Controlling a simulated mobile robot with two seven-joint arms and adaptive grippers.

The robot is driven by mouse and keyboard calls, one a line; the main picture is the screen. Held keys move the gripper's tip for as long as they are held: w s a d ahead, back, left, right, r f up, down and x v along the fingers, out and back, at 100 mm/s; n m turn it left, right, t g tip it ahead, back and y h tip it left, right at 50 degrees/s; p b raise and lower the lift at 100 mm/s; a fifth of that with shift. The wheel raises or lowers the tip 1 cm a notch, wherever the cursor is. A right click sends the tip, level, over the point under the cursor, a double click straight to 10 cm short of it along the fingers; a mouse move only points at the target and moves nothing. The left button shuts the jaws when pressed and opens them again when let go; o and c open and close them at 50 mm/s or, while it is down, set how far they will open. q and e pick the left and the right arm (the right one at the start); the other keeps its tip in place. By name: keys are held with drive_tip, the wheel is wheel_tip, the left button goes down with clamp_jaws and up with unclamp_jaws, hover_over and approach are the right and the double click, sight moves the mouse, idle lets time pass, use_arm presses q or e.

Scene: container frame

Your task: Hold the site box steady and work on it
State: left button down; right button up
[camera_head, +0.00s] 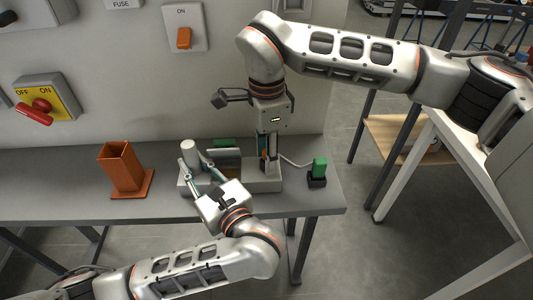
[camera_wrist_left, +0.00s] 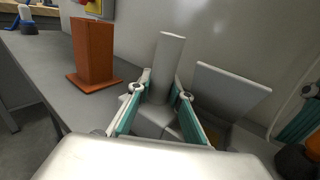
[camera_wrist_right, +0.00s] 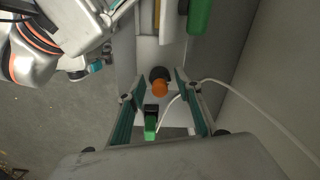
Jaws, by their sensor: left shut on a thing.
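The site box (camera_head: 262,184) is a low grey box on the bench, with a pale upright post (camera_head: 190,152) at its left and an upright grey plate (camera_head: 223,160). The post and plate also show in the left wrist view (camera_wrist_left: 167,62). My left gripper (camera_head: 197,168) is shut on the post, one finger on each side. My right gripper (camera_head: 268,150) points down over the box's right end. In the right wrist view its fingers are apart, around but seemingly not touching an orange knob (camera_wrist_right: 160,87) with a dark collar. The fingertips are partly hidden in the head view.
An orange square holder (camera_head: 123,168) stands left on the grey bench (camera_head: 60,190). A green block in a black socket (camera_head: 318,170) sits right, with a white cable. A green part (camera_head: 225,143) lies behind the plate. Wall switches (camera_head: 183,38) are behind; bench room is free between holder and box.

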drive_tip(key=c, duration=0.7)
drive_tip(key=shift+o, duration=0.2)
drive_tip(key=shift+m, duration=0.3)
drive_tip(key=m, duration=0.6)
drive_tip(key=shift+w, duration=0.1)
drive_tip(key=m, duration=1.2)
drive_tip(key=shift+m, duration=0.4)
drive_tip(key=m, duration=0.6)
drive_tip(key=shift+m, duration=0.4)
